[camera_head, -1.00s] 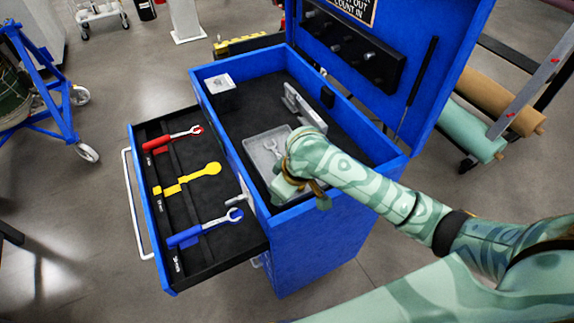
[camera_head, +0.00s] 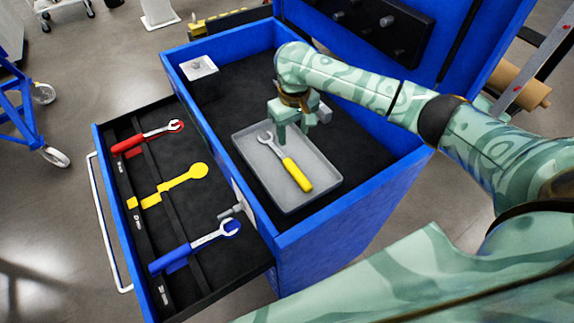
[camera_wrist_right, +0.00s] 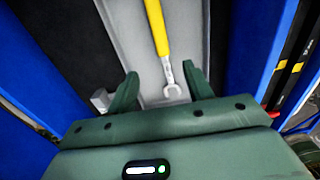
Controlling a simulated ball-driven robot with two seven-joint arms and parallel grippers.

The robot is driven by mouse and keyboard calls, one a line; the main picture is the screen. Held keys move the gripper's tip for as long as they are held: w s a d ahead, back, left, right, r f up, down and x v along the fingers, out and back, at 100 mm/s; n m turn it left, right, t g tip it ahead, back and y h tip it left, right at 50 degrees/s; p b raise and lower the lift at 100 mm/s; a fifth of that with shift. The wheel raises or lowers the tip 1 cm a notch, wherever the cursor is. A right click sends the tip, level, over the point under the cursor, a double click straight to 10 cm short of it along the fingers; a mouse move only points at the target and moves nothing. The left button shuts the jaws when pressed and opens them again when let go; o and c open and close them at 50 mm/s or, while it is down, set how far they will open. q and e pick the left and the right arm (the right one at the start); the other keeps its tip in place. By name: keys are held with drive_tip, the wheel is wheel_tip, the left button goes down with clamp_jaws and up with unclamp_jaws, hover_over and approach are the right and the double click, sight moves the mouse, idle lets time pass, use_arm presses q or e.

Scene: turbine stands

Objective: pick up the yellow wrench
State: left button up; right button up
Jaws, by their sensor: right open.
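The yellow wrench (camera_head: 297,174) lies in a shallow grey tray (camera_head: 250,158) on the black top of the blue tool cabinet. Its handle is yellow and its open-ended jaw is silver. My right gripper (camera_head: 292,137) points down over the far part of the tray, close to the wrench's jaw. In the right wrist view the fingers (camera_wrist_right: 161,82) are apart, with the wrench's silver jaw (camera_wrist_right: 171,88) between them in the picture. The yellow handle (camera_wrist_right: 156,27) runs away beyond them. I cannot tell the exact height gap. My left gripper is out of view.
An open drawer (camera_head: 200,282) holds a red wrench (camera_head: 147,136), a blue wrench (camera_head: 195,246) and a yellow wrench-shaped marking (camera_head: 170,187) between them. The raised blue lid (camera_head: 480,45) stands behind. A small pale box (camera_head: 199,67) sits in the cabinet's far left corner.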

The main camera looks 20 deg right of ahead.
drive_tip(key=b, duration=0.3)
hover_over(292, 166)
wheel_tip(292, 166, down, 8)
drive_tip(key=shift+w+r, duration=0.1)
drive_tip(key=shift+w, duration=0.05)
drive_tip(key=shift+f, duration=0.45)
wheel_tip(292, 166, down, 5)
drive_tip(key=b, duration=0.3)
drive_tip(key=shift+r, duration=0.1)
drive_tip(key=shift+c, duration=0.3)
clamp_jaws()
